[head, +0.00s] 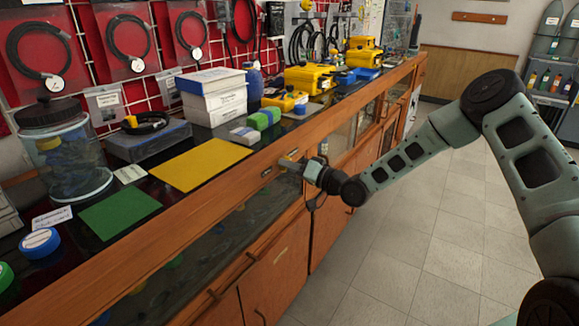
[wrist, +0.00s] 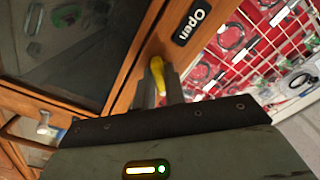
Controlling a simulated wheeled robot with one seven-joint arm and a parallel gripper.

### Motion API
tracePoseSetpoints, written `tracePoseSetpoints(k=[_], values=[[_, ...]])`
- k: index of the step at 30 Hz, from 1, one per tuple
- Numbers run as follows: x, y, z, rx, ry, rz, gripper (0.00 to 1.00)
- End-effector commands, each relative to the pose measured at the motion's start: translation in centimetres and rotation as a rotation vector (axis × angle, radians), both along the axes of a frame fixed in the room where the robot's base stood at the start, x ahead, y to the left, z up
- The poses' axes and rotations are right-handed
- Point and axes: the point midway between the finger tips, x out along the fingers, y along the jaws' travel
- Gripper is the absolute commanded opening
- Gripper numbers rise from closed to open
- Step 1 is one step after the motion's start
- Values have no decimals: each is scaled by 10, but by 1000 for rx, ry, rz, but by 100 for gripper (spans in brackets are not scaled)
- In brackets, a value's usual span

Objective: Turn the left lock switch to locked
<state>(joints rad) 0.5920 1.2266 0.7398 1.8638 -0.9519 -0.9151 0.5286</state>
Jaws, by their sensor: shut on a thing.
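A yellow lock switch (wrist: 157,72) is on the wooden front rail of the bench, between the fingers of my gripper (wrist: 165,80). My gripper is shut on it. A black label (wrist: 191,24) reading "Open" is on the rail beside the switch in the wrist view. The fingers hide part of the switch, so I cannot tell its exact turn. No second lock switch can be made out.
The wooden cabinet (head: 276,276) has glass panels and doors below the rail. A yellow mat (head: 187,162), a green mat (head: 119,214), a large jar (head: 62,160) and stacked boxes (head: 213,98) stand on the counter. The tiled floor (head: 420,240) at right is clear.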

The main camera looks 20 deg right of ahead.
Motion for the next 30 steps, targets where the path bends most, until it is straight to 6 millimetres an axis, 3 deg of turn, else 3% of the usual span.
tracePoseSetpoints(k=[1,2,3,4,17,30], values=[[-1,-1,-2,0,5,-1,0],[-1,-1,-2,0,5,-1,20],[-1,-1,-2,0,5,-1,31],[-1,-1,-2,0,5,-1,34],[-10,-9,-1,-2,2,-1,34],[-85,-72,-1,-2,3,-3,34]])
